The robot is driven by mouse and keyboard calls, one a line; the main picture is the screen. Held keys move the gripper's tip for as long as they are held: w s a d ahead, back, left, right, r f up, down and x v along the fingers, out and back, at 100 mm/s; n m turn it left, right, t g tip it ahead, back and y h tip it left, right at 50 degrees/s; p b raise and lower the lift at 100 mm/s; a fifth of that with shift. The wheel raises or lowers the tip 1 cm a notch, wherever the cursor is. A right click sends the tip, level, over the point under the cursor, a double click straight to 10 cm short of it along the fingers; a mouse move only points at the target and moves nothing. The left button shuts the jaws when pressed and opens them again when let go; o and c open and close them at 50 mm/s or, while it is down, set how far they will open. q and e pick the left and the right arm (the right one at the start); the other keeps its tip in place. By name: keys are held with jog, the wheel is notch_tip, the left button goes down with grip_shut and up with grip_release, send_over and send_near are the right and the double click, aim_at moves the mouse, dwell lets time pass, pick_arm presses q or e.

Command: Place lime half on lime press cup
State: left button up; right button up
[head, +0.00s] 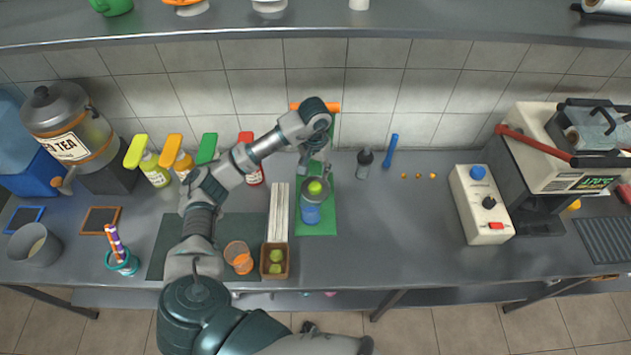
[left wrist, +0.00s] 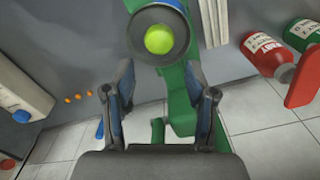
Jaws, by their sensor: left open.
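A bright green lime half (head: 314,187) sits in the round grey cup (left wrist: 137,40) of the green lime press (head: 332,215). The lime half also shows in the left wrist view (left wrist: 159,39), inside the cup's rim. My left gripper (head: 313,160) is just behind the cup in the head view. In the left wrist view its two fingers (left wrist: 160,100) are spread, with nothing between them and the lime half apart from them. More green limes (head: 276,262) lie in a small brown box left of the press. My right gripper is not in view.
A blue cup (head: 310,214) stands at the press, below the lime half in the head view. Left of it are pale sticks (head: 278,212) and an orange cup (head: 238,257). Several bottles (head: 156,170) line the wall. The counter right of the press is mostly clear.

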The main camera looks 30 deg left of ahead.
pick_arm(q)
jog(key=r, duration=0.4)
jog(key=shift+d+r, duration=0.1)
jog(key=shift+d, duration=0.1)
jog(key=shift+a, duration=0.1)
